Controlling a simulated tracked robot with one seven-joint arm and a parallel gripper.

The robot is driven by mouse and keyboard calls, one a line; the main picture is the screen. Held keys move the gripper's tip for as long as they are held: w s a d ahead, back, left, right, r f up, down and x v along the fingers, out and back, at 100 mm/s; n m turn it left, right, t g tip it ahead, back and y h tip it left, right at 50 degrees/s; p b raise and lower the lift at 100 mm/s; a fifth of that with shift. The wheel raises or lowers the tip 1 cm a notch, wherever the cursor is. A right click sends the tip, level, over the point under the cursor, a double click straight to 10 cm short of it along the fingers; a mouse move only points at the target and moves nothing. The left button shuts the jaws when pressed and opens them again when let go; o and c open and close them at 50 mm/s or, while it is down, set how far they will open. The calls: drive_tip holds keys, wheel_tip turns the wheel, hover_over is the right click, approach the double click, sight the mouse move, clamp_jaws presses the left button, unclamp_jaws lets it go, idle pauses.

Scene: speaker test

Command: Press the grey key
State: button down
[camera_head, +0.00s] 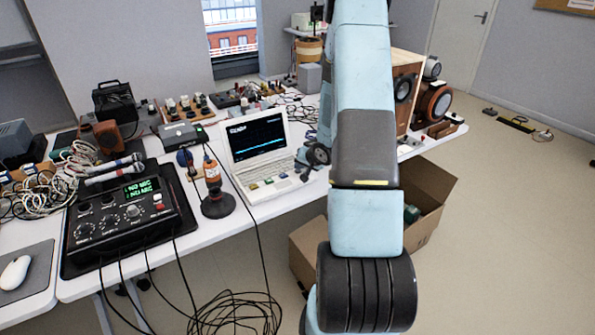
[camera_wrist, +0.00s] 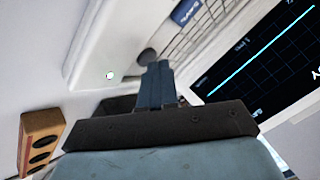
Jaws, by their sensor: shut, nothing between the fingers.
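A white laptop (camera_head: 262,150) stands open on the table, with a blue trace on its dark screen. Several small coloured keys lie along its front edge; one at the right looks pale grey (camera_head: 283,175). In the wrist view a dark grey rounded spot (camera_wrist: 147,56) shows on the white casing, just beyond my fingertips; I cannot tell whether it is the grey key. A blue key (camera_wrist: 185,12) is further up. My gripper (camera_wrist: 158,70) is shut and empty, over the laptop's casing. In the head view my gripper (camera_head: 305,170) is by the laptop's right side, small and partly hidden.
Wooden speakers (camera_head: 434,103) stand behind my arm. A cardboard box (camera_head: 430,190) is on the floor. Cables hang over the table's front edge.

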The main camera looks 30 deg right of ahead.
sight(300, 171)
idle(0.3)
drive_tip(key=shift+r, duration=0.9)
drive_tip(key=shift+r, duration=0.1)
drive_tip(key=shift+r, duration=2.9)
